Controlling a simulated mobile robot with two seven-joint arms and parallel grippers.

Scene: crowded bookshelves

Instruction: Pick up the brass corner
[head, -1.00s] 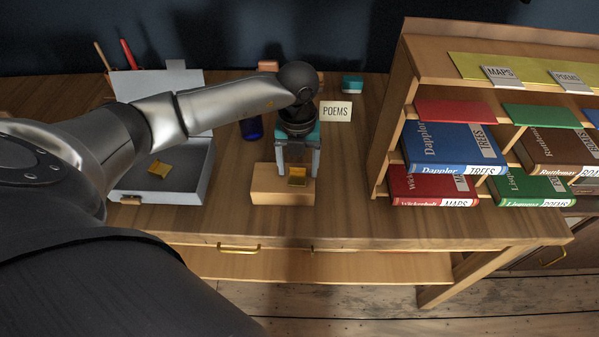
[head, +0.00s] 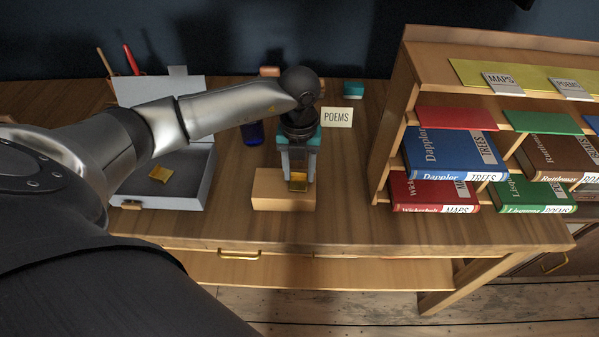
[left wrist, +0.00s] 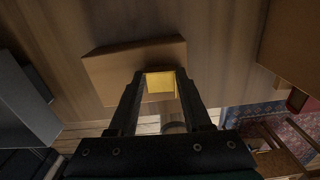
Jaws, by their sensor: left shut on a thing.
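A brass corner (head: 299,182) is at the wooden block (head: 270,190) on the desk. My left gripper (head: 299,180) points down at the block with its fingers closed on the brass corner. In the left wrist view the corner (left wrist: 160,83) shows as a yellow square between the two fingertips (left wrist: 160,86), in front of the block (left wrist: 135,65). I cannot tell whether the corner still touches the block. A second brass piece (head: 160,173) lies in the open grey box (head: 195,185) at the left. My right gripper is not in view.
A POEMS card (head: 336,117) and a dark blue cylinder (head: 252,132) stand behind the block. A bookshelf (head: 394,130) with labelled books rises at the right. The desk front (head: 350,225) between box and shelf is mostly clear.

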